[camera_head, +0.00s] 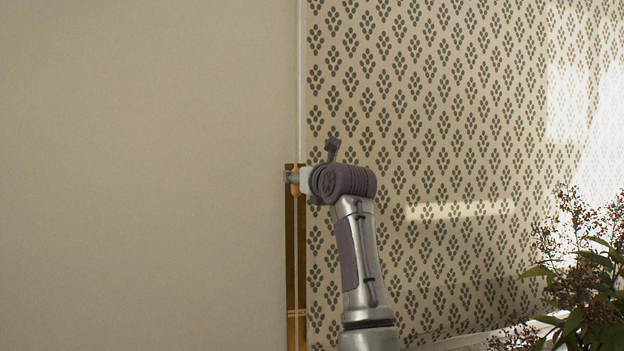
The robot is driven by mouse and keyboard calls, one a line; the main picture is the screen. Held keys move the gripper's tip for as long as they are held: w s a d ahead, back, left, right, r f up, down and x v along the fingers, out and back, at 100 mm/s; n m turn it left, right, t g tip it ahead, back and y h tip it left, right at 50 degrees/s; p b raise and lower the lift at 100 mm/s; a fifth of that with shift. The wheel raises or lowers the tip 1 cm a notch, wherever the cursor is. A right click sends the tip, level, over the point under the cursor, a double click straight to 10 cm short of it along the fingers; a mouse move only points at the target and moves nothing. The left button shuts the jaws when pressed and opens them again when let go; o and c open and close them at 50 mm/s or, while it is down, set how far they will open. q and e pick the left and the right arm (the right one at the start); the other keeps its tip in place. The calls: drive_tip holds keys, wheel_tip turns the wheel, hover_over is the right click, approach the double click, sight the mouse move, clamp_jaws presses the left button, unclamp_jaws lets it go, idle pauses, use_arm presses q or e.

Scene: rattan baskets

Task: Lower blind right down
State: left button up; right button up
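A small orange-brown piece (295,189) shows on the cord. My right gripper (291,177) is at this piece, its fingertips pointing left and overlapping the cord. The fingers are small and partly hidden by the wrist, so I cannot tell whether they are closed on it. My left gripper is out of view.
A plain beige wall (140,170) fills the left. A narrow golden-brown strip (290,270) stands behind the cord. A leafy plant (590,290) is at the lower right, in front of a pale ledge (465,341). Bright light falls at the far right.

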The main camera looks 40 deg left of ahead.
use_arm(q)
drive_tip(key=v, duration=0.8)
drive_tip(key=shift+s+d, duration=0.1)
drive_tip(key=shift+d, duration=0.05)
